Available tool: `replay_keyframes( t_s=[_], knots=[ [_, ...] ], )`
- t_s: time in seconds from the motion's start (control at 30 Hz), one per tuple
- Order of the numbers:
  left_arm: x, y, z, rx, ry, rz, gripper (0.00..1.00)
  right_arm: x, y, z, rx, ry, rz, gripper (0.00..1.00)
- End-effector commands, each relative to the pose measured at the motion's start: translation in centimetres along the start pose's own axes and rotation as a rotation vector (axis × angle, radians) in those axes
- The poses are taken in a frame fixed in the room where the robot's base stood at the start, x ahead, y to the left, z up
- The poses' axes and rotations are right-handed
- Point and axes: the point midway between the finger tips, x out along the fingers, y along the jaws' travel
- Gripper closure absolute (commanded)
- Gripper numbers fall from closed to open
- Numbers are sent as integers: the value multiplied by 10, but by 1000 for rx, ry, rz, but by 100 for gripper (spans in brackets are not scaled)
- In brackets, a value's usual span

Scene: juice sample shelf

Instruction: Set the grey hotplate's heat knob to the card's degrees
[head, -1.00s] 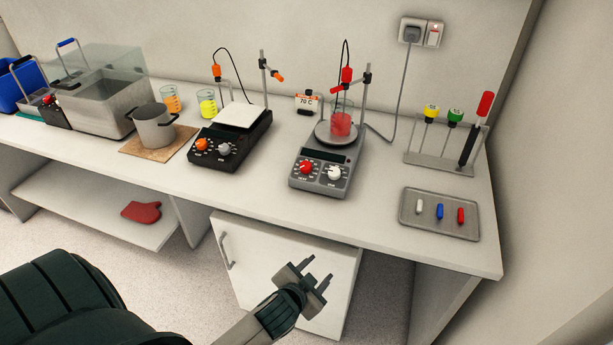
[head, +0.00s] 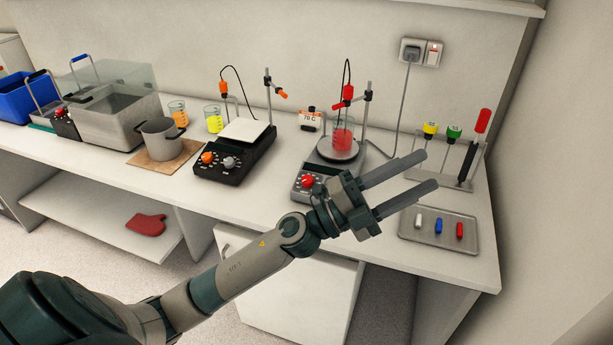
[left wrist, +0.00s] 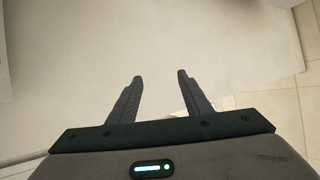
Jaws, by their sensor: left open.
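The grey hotplate (head: 303,196) stands on the bench in the middle right, with a red beaker (head: 343,139) on its plate. Its red knob (head: 307,182) shows at the front left; my gripper hides the white knob and most of the front panel. The card (head: 310,120) behind it reads 70 C. My left gripper (head: 429,170) is open and empty, in front of and above the hotplate's right side, fingers pointing right. In the left wrist view the open fingers (left wrist: 160,78) have nothing between them, only a blank pale surface beyond. My right gripper is not in view.
A black hotplate (head: 235,163) with an orange knob stands to the left, beside a pot (head: 161,140). A tray (head: 440,250) with stir bars and a rack (head: 437,177) lie right, near my fingers. A grey cable (head: 403,110) runs to the wall socket.

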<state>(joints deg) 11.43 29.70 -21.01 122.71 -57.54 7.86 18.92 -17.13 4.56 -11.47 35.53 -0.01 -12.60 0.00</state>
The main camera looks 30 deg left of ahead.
Motion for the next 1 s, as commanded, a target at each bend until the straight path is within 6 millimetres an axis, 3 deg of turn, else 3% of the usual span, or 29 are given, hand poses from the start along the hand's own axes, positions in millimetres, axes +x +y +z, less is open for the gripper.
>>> replay_keyframes(
  t_s=[0.1,0.2,0.37,0.53,0.67,0.8,0.9,1.0],
  knots=[
    [14,4,-27,167,215,112,55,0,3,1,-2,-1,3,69],
    [15,18,-39,302,370,237,55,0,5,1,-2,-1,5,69],
    [-1,46,-30,508,558,493,55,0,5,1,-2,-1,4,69],
    [-34,61,20,707,661,829,55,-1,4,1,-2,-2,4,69],
    [-67,50,78,834,660,1117,55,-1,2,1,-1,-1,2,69],
    [-108,13,145,929,576,1437,55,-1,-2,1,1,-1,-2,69],
    [-135,-22,182,961,484,1630,55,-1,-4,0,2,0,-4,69],
    [-156,-54,206,972,398,1770,55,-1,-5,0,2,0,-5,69]
  ],
)
